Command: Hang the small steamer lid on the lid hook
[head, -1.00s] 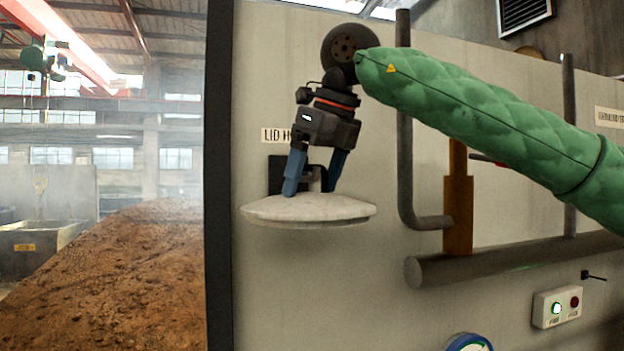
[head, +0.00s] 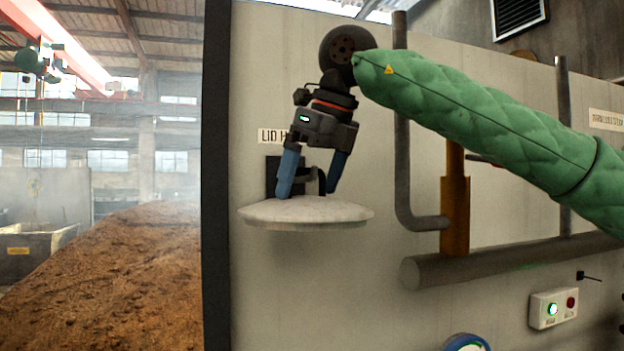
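The small steamer lid (head: 306,212) is a pale, shallow disc, seen nearly edge-on and roughly level in front of the wall panel. The lid hook's dark plate (head: 271,176) is on the panel just above the lid, under a partly covered "LID H..." label (head: 268,136). My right gripper (head: 309,190) points down over the lid. Its two blue fingers stand apart, one on each side of a dark handle or hook piece (head: 316,181), with visible gaps. The fingers hide part of the hook, and I cannot tell exactly how the handle sits on it. My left gripper is not in view.
To the right are a vertical grey pipe (head: 403,150), an orange-brown post (head: 454,215) and a thick horizontal pipe (head: 480,266). A button box (head: 553,308) is at the lower right. A brown grain heap (head: 120,270) lies left of the panel edge.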

